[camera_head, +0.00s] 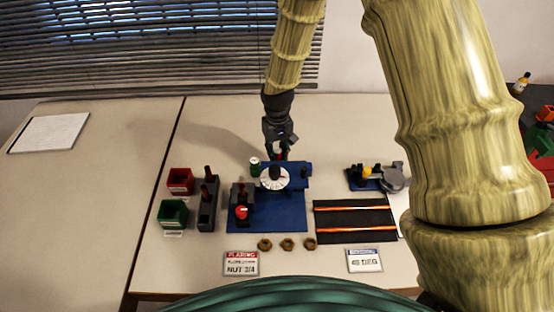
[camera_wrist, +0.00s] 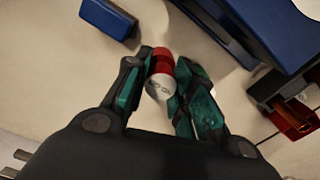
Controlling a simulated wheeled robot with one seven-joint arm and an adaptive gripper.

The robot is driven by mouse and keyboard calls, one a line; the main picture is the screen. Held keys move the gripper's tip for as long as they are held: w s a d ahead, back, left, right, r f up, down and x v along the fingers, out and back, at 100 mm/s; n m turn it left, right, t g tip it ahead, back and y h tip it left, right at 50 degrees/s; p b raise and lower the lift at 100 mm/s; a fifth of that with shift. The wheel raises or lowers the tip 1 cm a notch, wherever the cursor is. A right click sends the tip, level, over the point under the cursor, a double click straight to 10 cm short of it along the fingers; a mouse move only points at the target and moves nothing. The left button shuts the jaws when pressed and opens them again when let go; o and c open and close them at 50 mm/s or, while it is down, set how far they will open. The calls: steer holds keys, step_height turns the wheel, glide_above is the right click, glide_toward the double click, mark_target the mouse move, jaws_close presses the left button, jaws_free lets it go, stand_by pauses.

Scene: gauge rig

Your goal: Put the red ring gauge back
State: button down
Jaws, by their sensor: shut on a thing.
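My gripper (camera_head: 280,152) hangs at the back edge of the blue rig plate (camera_head: 285,215), behind the white dial (camera_head: 274,183). In the wrist view my gripper's fingers (camera_wrist: 165,85) are shut on the red ring gauge (camera_wrist: 162,62), a small red piece with a whitish, marked face towards the camera. In the head view only a bit of red shows between the fingers. Pale table surface shows around the held piece in the wrist view. I cannot tell how high it is held.
A small green cylinder (camera_head: 254,165) stands left of the dial. A red-knobbed block (camera_head: 242,200), dark tool rack (camera_head: 208,205), red bin (camera_head: 180,181) and green bin (camera_head: 173,212) are further left. Several nuts (camera_head: 287,244) lie in front. A black mat (camera_head: 355,220) lies right.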

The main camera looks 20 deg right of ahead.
mark_target(277, 150)
steer(key=shift+f+p, duration=0.5)
steer(key=shift+f, duration=1.55)
steer(key=shift+f, duration=0.1)
steer(key=c, duration=1.2)
jaws_free()
steer(key=shift+r+b, duration=1.5)
steer(key=shift+r, duration=4.65)
